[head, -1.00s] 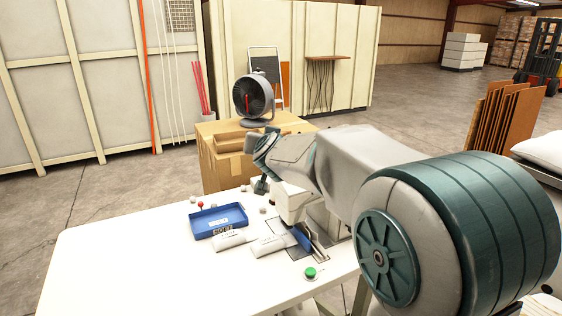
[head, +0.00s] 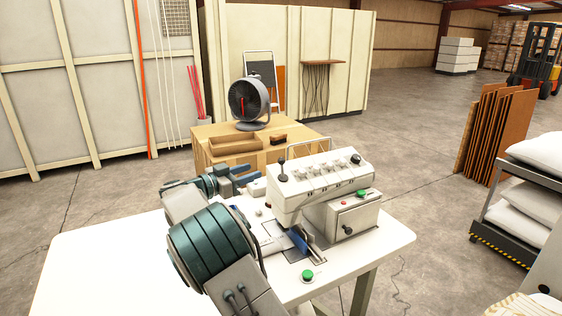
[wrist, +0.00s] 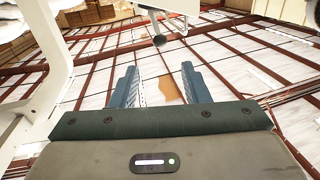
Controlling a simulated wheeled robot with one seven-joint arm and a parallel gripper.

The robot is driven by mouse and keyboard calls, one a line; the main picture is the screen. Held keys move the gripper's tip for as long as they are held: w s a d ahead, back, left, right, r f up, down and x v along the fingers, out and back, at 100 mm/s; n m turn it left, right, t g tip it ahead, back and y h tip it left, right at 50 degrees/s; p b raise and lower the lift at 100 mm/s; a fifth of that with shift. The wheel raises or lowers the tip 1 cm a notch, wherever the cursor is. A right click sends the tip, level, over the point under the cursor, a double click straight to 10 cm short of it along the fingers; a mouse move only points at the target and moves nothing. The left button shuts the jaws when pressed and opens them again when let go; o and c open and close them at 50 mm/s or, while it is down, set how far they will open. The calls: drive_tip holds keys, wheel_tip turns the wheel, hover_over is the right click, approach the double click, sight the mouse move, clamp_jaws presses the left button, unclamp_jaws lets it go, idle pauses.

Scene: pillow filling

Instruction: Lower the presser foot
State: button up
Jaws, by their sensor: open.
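The white sewing machine (head: 318,180) stands on the white table, its head topped with several knobs. A lever with a dark ball knob (head: 282,177) sits at the left end of the head. I cannot tell if it is the presser-foot lever. The presser foot is not clearly visible. My gripper (head: 250,174) is open and empty, left of the machine head and apart from the lever. In the wrist view its two blue fingers (wrist: 161,84) are spread, and a dark ball knob (wrist: 159,40) under a white part shows beyond them, not between them.
A green button (head: 308,275) sits on the table (head: 110,255) front; another (head: 361,194) is on the machine's side box. A blue plate (head: 299,239) lies under the head. The table's left is clear.

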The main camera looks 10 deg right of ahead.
sight(281, 162)
drive_tip(key=p+x, duration=0.3)
drive_tip(key=x, duration=0.9)
drive_tip(key=shift+w+d, duration=0.1)
drive_tip(key=shift+d, duration=0.1)
clamp_jaws()
